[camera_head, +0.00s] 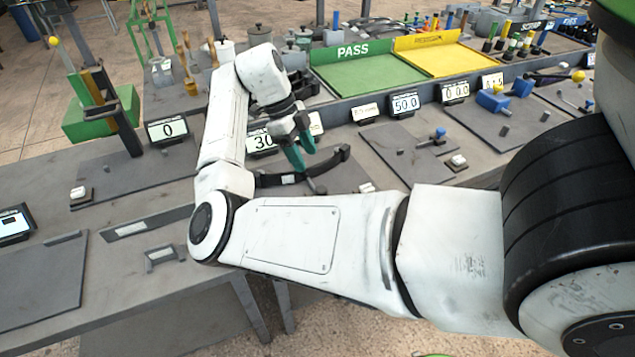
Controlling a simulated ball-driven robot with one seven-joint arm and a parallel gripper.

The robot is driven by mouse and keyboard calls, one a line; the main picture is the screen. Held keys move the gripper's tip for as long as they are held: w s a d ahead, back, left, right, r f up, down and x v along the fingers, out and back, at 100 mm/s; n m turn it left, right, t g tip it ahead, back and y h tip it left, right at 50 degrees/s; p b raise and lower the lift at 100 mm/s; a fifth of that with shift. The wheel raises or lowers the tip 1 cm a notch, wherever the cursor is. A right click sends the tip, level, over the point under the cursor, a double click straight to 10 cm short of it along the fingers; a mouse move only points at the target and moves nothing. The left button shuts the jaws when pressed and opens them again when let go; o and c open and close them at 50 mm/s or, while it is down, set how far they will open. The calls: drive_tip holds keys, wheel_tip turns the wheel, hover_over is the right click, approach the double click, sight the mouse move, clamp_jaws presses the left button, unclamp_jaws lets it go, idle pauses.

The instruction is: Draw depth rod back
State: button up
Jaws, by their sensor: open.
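My gripper (304,158), with teal fingers, is open near the middle of the bench. It hangs just above a dark curved instrument (331,161) on a grey plate. Its fingertips lie close to the instrument's arc; I cannot tell whether they touch it. A short rod-like part (316,187) shows at the arc's front edge. A display (260,142) reading 30, partly hidden by my arm, stands behind it. To the right, another plate holds a small instrument with a blue knob (440,132). I cannot tell for certain which part is the depth rod.
Behind are a green PASS tray (368,76) and a yellow tray (438,60). A tall green stand (100,113) is at left. My arm hides part of the bench's front.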

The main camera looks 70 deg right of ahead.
sight(320, 189)
drive_tip(key=p+x, duration=0.1)
drive_tip(key=x, duration=0.9)
drive_tip(key=shift+p, duration=0.4)
clamp_jaws()
